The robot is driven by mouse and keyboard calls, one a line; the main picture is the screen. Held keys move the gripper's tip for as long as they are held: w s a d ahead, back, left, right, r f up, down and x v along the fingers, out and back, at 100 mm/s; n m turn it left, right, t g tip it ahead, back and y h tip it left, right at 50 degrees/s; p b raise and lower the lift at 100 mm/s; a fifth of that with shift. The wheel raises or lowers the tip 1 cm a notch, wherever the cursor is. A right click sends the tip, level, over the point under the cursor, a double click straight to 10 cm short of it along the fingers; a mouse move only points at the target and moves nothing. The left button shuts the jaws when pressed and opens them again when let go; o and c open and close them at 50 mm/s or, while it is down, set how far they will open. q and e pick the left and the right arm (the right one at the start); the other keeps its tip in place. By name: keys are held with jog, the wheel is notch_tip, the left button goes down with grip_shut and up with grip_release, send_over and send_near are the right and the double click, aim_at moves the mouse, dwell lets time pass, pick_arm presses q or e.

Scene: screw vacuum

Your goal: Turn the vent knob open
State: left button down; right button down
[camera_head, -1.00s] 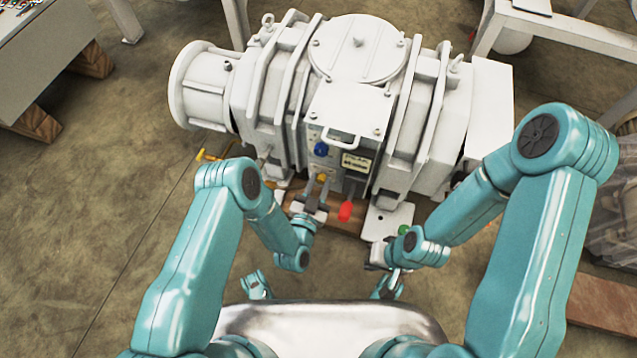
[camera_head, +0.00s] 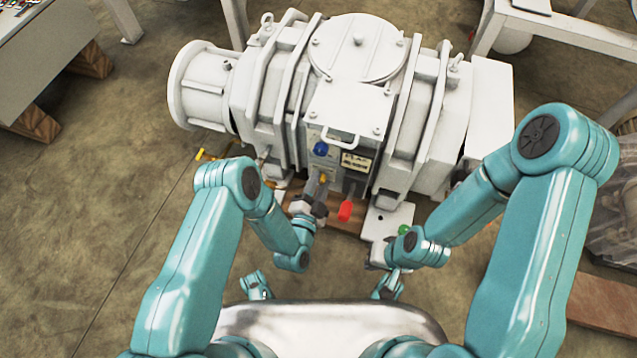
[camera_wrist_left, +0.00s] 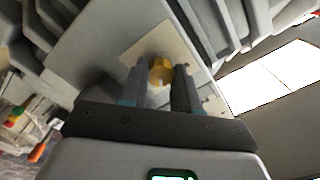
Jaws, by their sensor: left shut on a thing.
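The vent knob (camera_head: 324,178) is a small yellow piece on the front panel of the white pump (camera_head: 270,90), below a blue knob (camera_head: 320,149). My left gripper (camera_head: 321,184) reaches up to it from below. In the left wrist view the yellow knob (camera_wrist_left: 161,70) sits between the two grey fingers of my left gripper (camera_wrist_left: 160,84), which are shut on it. A pale square plate lies behind it. My right arm's end (camera_head: 390,250) is low at the right, beside a white plate with a green button; its fingers are not clear.
A red handle (camera_head: 345,211) hangs just right of my left gripper. A green button (camera_head: 404,230) is on a white plate (camera_head: 376,222) near my right arm. A yellow lever (camera_head: 202,155) sticks out left of the pump. A metal handle (camera_head: 340,138) juts above the knobs.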

pick_arm(q)
jog(key=shift+f, duration=0.1)
dwell(0.3)
jog(key=c, duration=0.8)
grip_release()
jog(key=p+v, duration=0.7)
jog(key=v, duration=0.5)
pick_arm(e)
notch_tip(320, 180, up, 7)
jog(key=s+a, duration=0.1)
jog(key=shift+s+f+n, duration=0.15)
jog(key=shift+f+n, duration=0.05)
jog(key=shift+n, duration=0.1)
jog(key=shift+a, duration=0.1)
